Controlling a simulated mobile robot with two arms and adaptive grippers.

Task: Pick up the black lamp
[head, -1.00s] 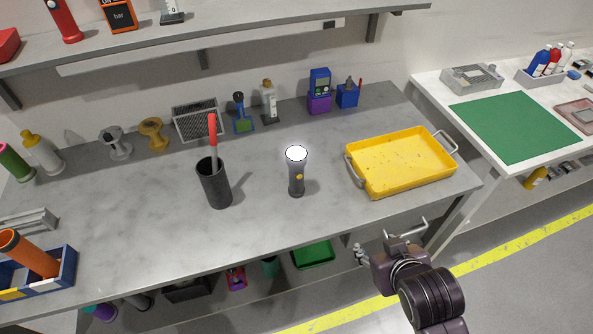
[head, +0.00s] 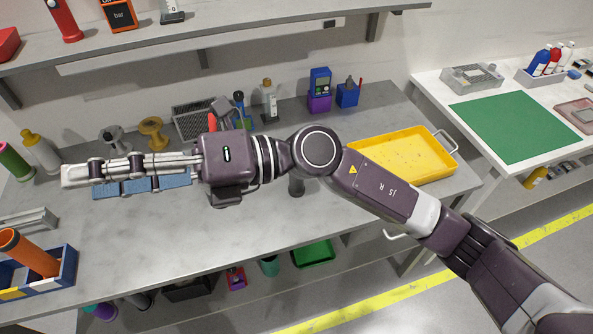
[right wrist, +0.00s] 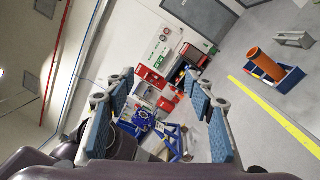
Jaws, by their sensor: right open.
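The black lamp (head: 296,187) is a dark torch standing upright on the grey workbench. In the head view my right arm hides most of it, and only its lower end shows below the arm. My right gripper (head: 80,180) reaches across above the bench and points left, its fingers well to the left of the lamp. In the right wrist view the right gripper (right wrist: 158,95) is open, with blue pads wide apart and nothing between them. The lamp does not show in that view. My left gripper is not in view.
A yellow tray (head: 420,158) lies right of the lamp, partly behind my arm. A red handle (head: 212,119) shows above my gripper; its dark cup is hidden. A blue box with an orange tube (head: 28,254) stands at the front left. The front middle of the workbench (head: 150,245) is clear.

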